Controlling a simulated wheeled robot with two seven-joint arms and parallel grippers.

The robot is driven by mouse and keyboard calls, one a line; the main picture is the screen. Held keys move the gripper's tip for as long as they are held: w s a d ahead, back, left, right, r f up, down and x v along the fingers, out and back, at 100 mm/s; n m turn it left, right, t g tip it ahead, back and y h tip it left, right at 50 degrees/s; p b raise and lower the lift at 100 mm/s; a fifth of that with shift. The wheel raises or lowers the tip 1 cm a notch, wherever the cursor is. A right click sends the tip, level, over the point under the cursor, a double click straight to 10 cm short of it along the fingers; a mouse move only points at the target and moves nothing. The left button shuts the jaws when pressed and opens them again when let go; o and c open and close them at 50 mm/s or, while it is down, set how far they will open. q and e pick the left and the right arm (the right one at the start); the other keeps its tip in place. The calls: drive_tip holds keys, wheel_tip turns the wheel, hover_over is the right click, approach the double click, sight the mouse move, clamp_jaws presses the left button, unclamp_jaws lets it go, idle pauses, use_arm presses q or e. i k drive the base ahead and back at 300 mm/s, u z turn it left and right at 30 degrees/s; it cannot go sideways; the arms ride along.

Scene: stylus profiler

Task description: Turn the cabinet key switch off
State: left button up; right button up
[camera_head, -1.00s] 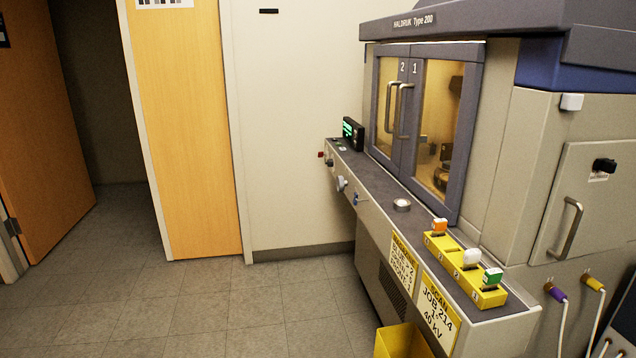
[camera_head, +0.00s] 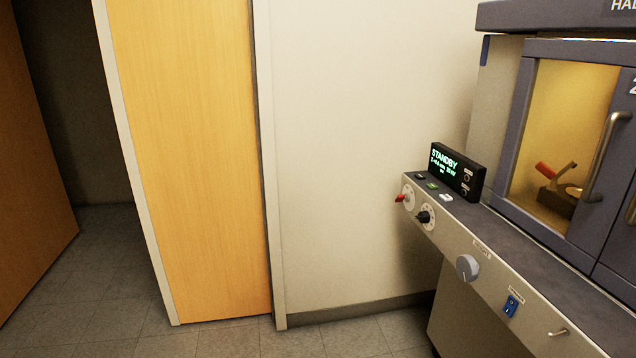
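The cabinet's front panel (camera_head: 488,290) runs along the right side of the head view. It carries a red lever on a round pale dial (camera_head: 408,198), a black knob on a similar dial (camera_head: 424,217), a large grey knob (camera_head: 467,267), a blue rocker switch (camera_head: 511,305) and a small metal piece (camera_head: 558,332). The labels are too small to read, so I cannot tell for certain which is the key switch or how it is set. Neither of my grippers is in view.
A display box (camera_head: 457,171) reading "STANDBY" stands on the grey ledge (camera_head: 530,258), beside small buttons (camera_head: 432,185). The cabinet's glass door (camera_head: 570,130) with a metal handle appears shut. The floor (camera_head: 90,280) is clear at left, before a wooden door (camera_head: 190,150).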

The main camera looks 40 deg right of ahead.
sight(407, 197)
drive_tip(key=z, duration=0.4)
drive_tip(key=i, duration=2)
drive_tip(key=z, duration=1.15)
